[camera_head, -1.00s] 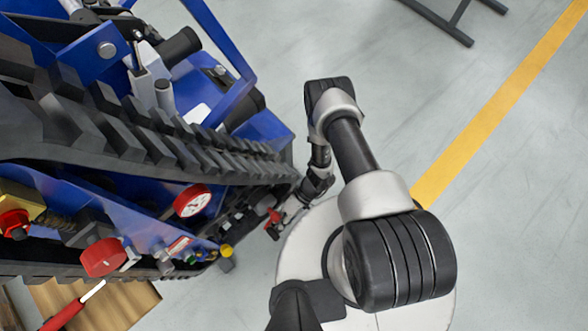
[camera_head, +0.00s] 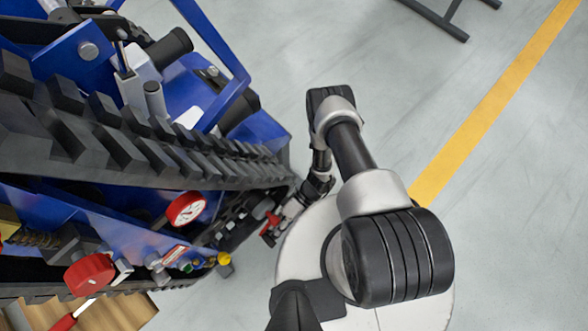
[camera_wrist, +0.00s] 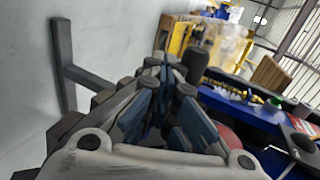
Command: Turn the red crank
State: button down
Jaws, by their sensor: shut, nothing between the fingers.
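My gripper (camera_wrist: 163,72) fills the lower middle of the wrist view, with its dark fingers closed and nothing held. In the head view the gripper (camera_head: 272,234) is small, beside the right end of the blue tracked carrier (camera_head: 120,215). A small red handle-like part (camera_head: 270,222) shows right by the gripper. I cannot tell whether it is the crank or whether they touch. A red knob-like part (camera_head: 90,274) sits on the carrier's near side, well left of the gripper. In the wrist view a dull red patch (camera_wrist: 222,135) lies behind the fingers, partly hidden.
A red-rimmed gauge (camera_head: 186,209) and a yellow cap (camera_head: 224,258) are on the carrier. Black track (camera_head: 150,160) runs above them. Open grey floor (camera_head: 460,90) with a yellow line (camera_head: 490,100) lies to the right. A dark metal frame (camera_head: 440,15) stands at the top.

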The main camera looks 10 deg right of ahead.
jog(key=shift+s+a+r+g+y+b, duration=0.3)
jog(key=shift+a+r+g+y+b, duration=0.2)
jog(key=shift+y, duration=0.2)
jog(key=shift+s+a+r+g+y+b, duration=0.25)
jog(key=shift+g+y+b, duration=0.15)
jog(key=shift+g+y, duration=0.25)
dwell(4.0)
jog(key=shift+w+d, duration=0.1)
dwell(0.7)
